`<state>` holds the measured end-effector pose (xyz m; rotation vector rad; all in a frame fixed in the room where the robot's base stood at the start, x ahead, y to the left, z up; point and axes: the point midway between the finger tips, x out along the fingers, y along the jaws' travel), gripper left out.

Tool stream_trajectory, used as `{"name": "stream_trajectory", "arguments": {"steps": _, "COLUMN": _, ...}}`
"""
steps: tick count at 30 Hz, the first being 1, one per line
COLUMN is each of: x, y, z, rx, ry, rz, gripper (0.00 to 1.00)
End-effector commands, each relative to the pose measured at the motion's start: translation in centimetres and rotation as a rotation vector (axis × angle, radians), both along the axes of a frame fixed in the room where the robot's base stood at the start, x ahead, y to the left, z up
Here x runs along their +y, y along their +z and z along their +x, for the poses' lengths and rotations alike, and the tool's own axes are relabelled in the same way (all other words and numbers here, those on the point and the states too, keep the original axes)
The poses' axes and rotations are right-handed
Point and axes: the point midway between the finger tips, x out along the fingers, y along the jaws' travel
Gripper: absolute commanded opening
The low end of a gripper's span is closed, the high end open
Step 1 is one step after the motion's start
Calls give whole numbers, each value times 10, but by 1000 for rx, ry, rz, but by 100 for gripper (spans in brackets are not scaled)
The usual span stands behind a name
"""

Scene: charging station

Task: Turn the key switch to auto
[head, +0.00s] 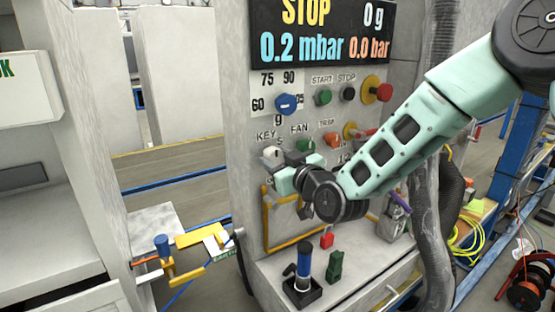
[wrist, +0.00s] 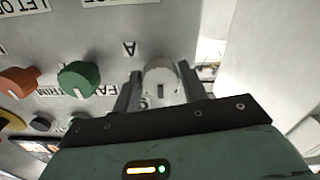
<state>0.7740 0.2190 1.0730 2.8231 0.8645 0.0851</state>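The key switch is a pale round knob (head: 272,153) under the KEY label at the left of the panel (head: 240,110). In the wrist view, which shows the panel upside down, the knob (wrist: 160,72) has a dark mark on its lower side. A letter S is close to that side, and an A is above left. My gripper (head: 287,163) is at the panel by the knob. In the wrist view its fingers (wrist: 159,82) stand on either side of the knob, with narrow gaps visible. The knob's contact with the fingers, if any, is hard to judge.
A green knob (wrist: 79,79) and an orange knob (wrist: 18,81) are beside the fingers. A blue selector (head: 288,103) sits above the key switch. A yellow handle frame (head: 267,225) and a shelf with a blue-black joystick (head: 304,262) are below.

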Motion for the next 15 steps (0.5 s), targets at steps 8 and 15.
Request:
{"name": "stream_trajectory", "arguments": {"steps": 8, "x": 0, "y": 0, "z": 0, "rx": 2, "ry": 0, "rz": 2, "gripper": 17}}
{"name": "stream_trajectory", "arguments": {"steps": 15, "x": 0, "y": -2, "z": 0, "rx": 36, "ry": 1, "rz": 53, "gripper": 17}}
